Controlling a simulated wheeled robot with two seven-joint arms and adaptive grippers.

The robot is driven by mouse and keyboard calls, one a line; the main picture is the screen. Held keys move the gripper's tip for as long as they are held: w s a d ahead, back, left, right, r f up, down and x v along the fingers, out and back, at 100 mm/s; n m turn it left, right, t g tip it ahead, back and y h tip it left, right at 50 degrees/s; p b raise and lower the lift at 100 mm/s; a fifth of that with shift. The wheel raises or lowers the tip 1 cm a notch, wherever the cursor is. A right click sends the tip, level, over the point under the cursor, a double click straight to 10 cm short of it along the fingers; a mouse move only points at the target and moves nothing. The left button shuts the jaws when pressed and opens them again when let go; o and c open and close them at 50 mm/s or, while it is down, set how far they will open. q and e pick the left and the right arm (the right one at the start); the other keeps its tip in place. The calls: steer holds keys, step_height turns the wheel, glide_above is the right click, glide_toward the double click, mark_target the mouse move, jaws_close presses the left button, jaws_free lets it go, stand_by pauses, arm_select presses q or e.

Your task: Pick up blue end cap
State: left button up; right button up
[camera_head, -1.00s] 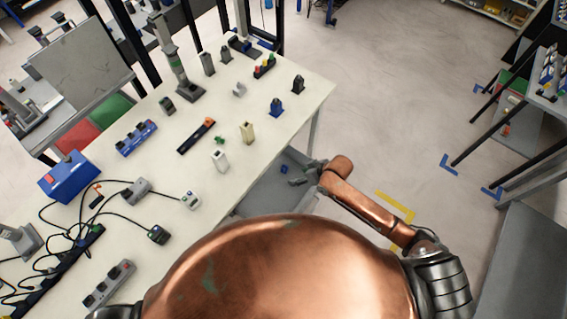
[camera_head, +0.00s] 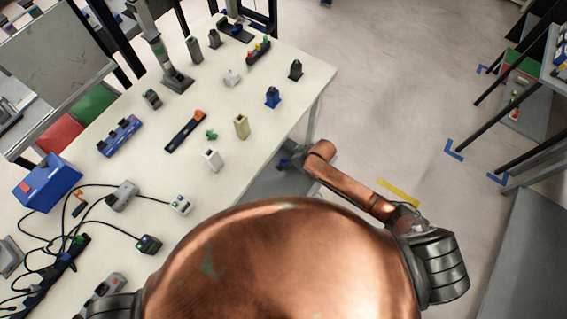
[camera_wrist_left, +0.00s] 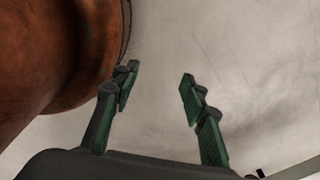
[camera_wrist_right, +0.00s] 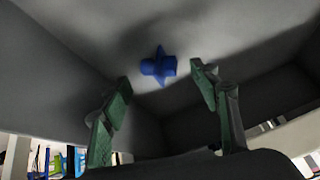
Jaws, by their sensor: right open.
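The blue end cap (camera_wrist_right: 158,66) shows in the right wrist view as a small blue piece with jutting points, lying inside a grey bin (camera_wrist_right: 55,75). My right gripper (camera_wrist_right: 160,77) is open and empty, with its green-padded fingers on either side of the cap in the picture and some distance short of it. In the head view my right arm reaches to the table's near edge, and its gripper is partly hidden there. My left gripper (camera_wrist_left: 159,76) is open and empty in the left wrist view, over bare floor; the head view does not show it.
The white table (camera_head: 222,120) carries several small parts, including a blue-based dark one (camera_head: 272,97) and a cream block (camera_head: 241,126). Cables and a blue box (camera_head: 47,183) are at the left. The grey bin's walls surround the cap.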

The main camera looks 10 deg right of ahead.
steer(key=shift+w+a+f, duration=0.15)
steer(key=shift+a+f, duration=0.1)
steer(key=shift+f, duration=0.25)
steer(key=shift+w+f, duration=0.15)
steer(key=shift+f, duration=0.05)
steer(key=c, duration=0.7)
arm_select(q)
steer(key=shift+w+f, duration=0.15)
steer(key=shift+w, duration=0.6)
arm_select(e)
steer(key=c, duration=0.3)
